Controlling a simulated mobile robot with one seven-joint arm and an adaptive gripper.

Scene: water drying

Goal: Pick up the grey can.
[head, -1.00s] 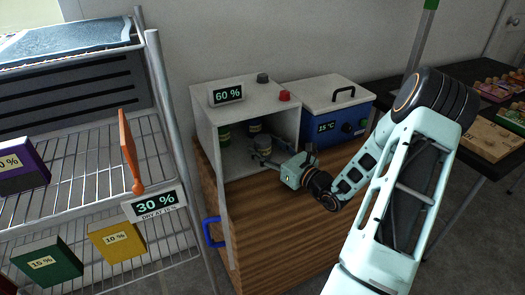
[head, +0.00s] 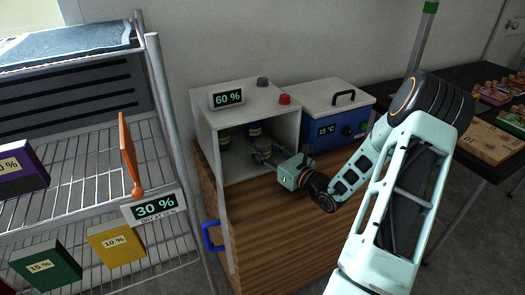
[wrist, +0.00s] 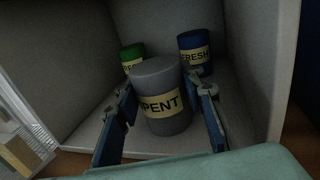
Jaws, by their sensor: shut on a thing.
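The grey can (wrist: 160,82), with a tan label reading "PENT" as far as it shows, stands inside the open-fronted white box. In the head view the can (head: 262,148) is small and partly covered by the fingers. My gripper (wrist: 165,104) has one finger on each side of it and is shut on it. In the head view my gripper (head: 263,155) reaches into the box from the right. I cannot tell whether the can's base touches the box floor.
A green can (wrist: 132,54) and a blue can (wrist: 194,52) labelled "FRESH" stand close behind. The box (head: 204,132) has walls on both sides and a top marked 60 %. A blue cooler (head: 341,131) stands at its right, a wire rack (head: 75,170) at the left.

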